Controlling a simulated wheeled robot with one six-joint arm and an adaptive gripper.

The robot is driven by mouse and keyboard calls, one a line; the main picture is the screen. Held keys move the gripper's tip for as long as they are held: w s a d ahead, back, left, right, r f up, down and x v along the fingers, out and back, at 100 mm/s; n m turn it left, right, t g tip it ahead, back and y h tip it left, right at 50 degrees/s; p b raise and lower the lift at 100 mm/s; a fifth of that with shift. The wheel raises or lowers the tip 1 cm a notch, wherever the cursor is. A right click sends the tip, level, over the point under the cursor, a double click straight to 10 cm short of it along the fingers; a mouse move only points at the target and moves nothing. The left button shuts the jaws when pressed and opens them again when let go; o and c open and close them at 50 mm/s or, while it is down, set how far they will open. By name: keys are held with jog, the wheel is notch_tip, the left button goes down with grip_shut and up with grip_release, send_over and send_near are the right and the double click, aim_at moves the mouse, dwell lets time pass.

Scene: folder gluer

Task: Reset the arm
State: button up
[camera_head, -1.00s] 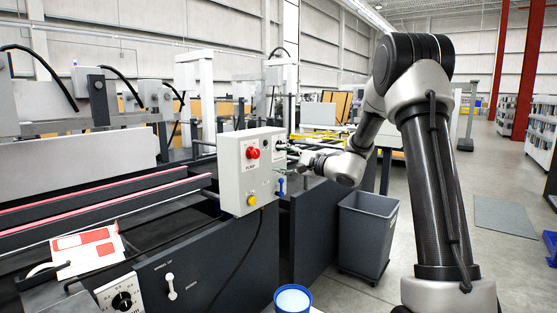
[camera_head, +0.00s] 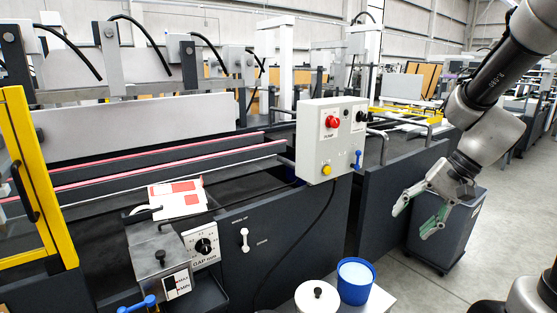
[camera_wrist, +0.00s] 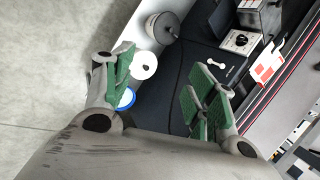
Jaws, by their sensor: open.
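My gripper (camera_head: 420,212) is at the right of the head view, in front of a grey bin and right of the grey control box. Its green-padded fingers are apart and nothing is between them. In the wrist view my gripper (camera_wrist: 158,98) also shows open and empty, with the machine's side and the small table beyond it. My arm comes in from the upper right of the head view.
The control box (camera_head: 331,140) has red and yellow buttons. A blue cup (camera_head: 355,283) and a white lidded pot (camera_head: 316,298) stand on a small table at the front. The bin (camera_head: 447,235) stands on the floor behind my gripper. A yellow frame (camera_head: 38,180) is at left.

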jog(key=s+d+r+n+t+h, duration=0.1)
jog(key=s+d+r+n+h, duration=0.1)
jog(key=s, duration=0.4)
jog(key=s+d+r+n+t+h, duration=0.2)
jog(key=s+d+r+n+h, duration=0.1)
jog(key=s+r, duration=0.3)
jog(key=shift+s+d+r+n+h, duration=0.25)
jog(key=shift+s+n+h, duration=0.15)
jog(key=shift+n, duration=0.2)
